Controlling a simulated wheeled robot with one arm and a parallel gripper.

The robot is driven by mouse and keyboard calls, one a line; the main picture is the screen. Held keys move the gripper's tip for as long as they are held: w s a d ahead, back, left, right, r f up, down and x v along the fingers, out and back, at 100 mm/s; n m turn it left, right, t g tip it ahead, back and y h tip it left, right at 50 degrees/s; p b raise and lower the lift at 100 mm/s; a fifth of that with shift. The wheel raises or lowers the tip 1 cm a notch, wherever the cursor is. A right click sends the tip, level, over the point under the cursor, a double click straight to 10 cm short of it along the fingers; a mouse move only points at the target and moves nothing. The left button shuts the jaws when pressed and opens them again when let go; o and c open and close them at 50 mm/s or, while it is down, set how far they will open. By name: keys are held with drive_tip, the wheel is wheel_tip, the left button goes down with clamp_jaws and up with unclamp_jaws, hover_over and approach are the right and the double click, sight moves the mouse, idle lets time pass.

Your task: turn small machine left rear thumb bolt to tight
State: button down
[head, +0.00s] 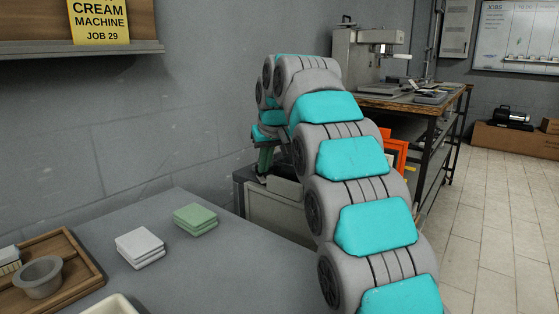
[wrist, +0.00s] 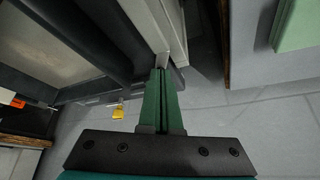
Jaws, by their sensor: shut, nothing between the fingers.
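A pale grey machine body with a dark frame (head: 280,215) stands behind my arm in the head view, mostly hidden by it. Its light side (wrist: 150,22) and dark frame fill the upper left of the wrist view. My gripper (wrist: 163,72) has green fingers pressed together, with nothing between them. The fingertips are close to a small light metal piece at the machine's edge; I cannot tell if they touch or if it is the left rear thumb bolt. In the head view my gripper (head: 264,158) is low beside the machine's left rear, near the wall.
A grey table holds folded green cloths (head: 196,219), white cloths (head: 140,247) and a wooden tray (head: 88,262). A larger machine (head: 352,62) stands on a bench at the back. A yellow tag (wrist: 118,112) hangs below the frame.

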drive_tip(key=shift+s+a, duration=0.1)
drive_tip(key=shift+a, duration=0.4)
idle(0.4)
drive_tip(key=shift+s, duration=0.4)
